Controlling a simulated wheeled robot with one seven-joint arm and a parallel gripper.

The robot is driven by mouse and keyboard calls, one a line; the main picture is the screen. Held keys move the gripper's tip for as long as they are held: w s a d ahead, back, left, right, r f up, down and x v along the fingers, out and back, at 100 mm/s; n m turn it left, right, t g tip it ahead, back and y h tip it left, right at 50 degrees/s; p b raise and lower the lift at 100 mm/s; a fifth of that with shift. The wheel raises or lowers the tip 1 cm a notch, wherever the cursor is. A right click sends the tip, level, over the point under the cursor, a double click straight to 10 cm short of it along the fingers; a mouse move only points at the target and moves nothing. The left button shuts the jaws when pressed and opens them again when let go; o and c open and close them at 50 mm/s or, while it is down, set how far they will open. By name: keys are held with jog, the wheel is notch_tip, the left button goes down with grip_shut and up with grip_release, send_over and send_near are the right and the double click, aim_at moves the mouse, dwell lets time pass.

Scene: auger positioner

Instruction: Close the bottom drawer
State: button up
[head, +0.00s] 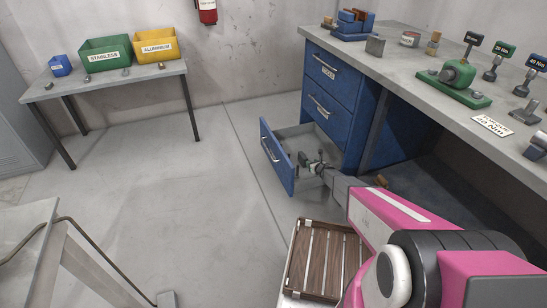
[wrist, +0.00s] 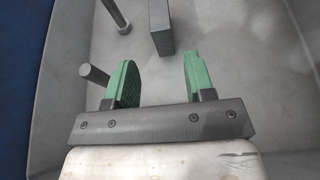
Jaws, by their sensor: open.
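The bottom drawer (head: 272,157) of the blue cabinet is pulled out to the left, with its blue front and metal handle (head: 270,150) facing left. My gripper (head: 308,160) is over or inside the open drawer, behind its front panel. In the wrist view my gripper (wrist: 155,82) has two green fingers apart with nothing between them. Below it is the grey drawer interior (wrist: 230,60), with metal rods (wrist: 115,15) and a dark block (wrist: 161,28) lying in it. The blue drawer front (wrist: 18,80) shows at the left edge of the wrist view.
Two upper blue drawers (head: 333,72) are shut. The grey workbench (head: 400,60) with tools is above at the right. A wooden slatted crate (head: 325,262) stands below my arm. Open floor (head: 170,200) lies left of the drawer.

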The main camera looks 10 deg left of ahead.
jog(key=c, duration=0.5)
jog(key=shift+s+a+r+m, duration=0.1)
jog(key=shift+m, duration=0.2)
grip_shut()
jog(key=s+a+r+m+g+h, duration=0.1)
jog(key=s+r+m+g+h, duration=0.2)
jog(key=s+r+m+h, duration=0.55)
jog(key=s+a+r+m+g+h, duration=0.25)
jog(key=s+r+m+h, duration=0.35)
jog(key=s+m+h, duration=0.5)
jog(key=n+t+h, duration=0.2)
jog(key=t+h, duration=0.1)
jog(key=t, duration=0.1)
send_near(289, 167)
jog(key=x, duration=0.5)
jog(key=r+x, duration=0.1)
jog(key=x, duration=0.1)
jog(key=shift+s+d, duration=0.15)
jog(key=shift+d, duration=0.25)
